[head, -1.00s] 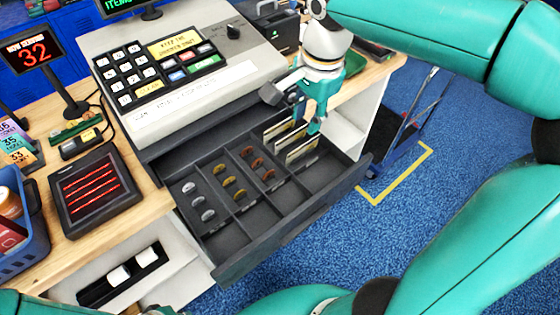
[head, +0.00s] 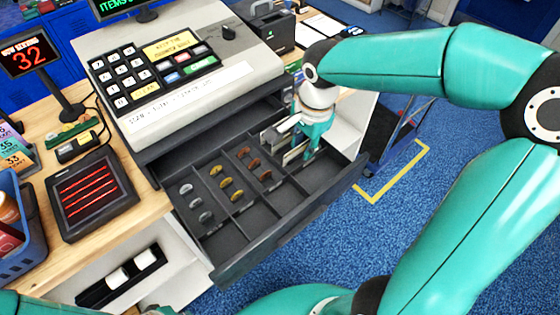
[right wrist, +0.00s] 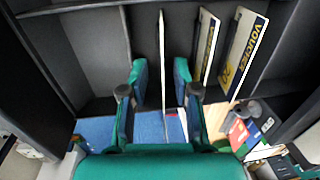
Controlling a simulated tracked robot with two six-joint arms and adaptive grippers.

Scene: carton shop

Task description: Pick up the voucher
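Several thin upright vouchers stand in the right compartment of the open till drawer. One voucher (right wrist: 162,60) is edge-on between the fingers of my right gripper (right wrist: 161,78), with a gap visible on each side, so the gripper is open around it. Two more vouchers, a nearer one (right wrist: 205,48) and a yellow-and-dark one with printed lettering (right wrist: 243,55), stand to the right in the wrist view. In the head view my right gripper (head: 309,151) points down into the drawer and partly hides the vouchers (head: 294,154). My left gripper is not in view.
The dark drawer (head: 262,236) has divider walls and holds silver, gold and bronze coins in its other compartments. The cash register (head: 190,92) stands behind it on the wooden counter. A red-lined scanner (head: 92,195) and a blue basket (head: 32,232) are at the left.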

